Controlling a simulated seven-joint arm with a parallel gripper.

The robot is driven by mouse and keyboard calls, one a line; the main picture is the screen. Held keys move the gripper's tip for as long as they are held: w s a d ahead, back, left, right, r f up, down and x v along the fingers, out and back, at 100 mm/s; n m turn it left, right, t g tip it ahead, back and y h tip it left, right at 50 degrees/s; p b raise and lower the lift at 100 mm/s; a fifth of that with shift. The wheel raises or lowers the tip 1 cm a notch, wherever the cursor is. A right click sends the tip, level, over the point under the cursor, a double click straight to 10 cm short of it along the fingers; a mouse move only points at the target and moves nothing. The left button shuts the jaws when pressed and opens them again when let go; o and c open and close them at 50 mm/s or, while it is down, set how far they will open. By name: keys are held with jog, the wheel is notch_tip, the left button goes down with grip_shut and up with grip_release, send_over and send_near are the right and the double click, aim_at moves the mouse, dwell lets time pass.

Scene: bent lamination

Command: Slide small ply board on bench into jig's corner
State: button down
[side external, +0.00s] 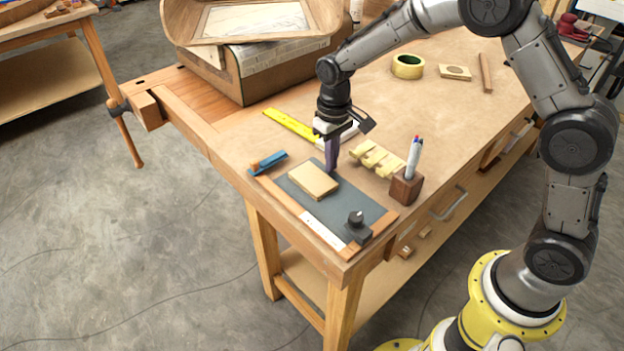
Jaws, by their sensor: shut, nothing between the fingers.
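The small ply board (313,181) is a light tan rectangle lying flat on a dark grey mat or plate (347,198) at the bench's near corner. Wooden strips (282,199) edge the plate along its front left side and its right end, meeting in a corner near a black knob (357,227). The board lies apart from that corner. My gripper (331,168) points down just behind the board's back right edge, with its fingers shut and empty. Whether the fingertips touch the board or plate I cannot tell.
A blue tool (267,162) lies left of the plate. A wooden block with pens (406,187) and a notched pale wood piece (372,158) stand to the right. A yellow rule (291,125) lies behind. A large box (252,72) with a curved wooden form fills the back left.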

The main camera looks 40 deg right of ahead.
aim_at(317, 175)
jog(key=shift+a, duration=2.75)
jog(key=shift+d, duration=0.65)
jog(key=shift+r, duration=3.55)
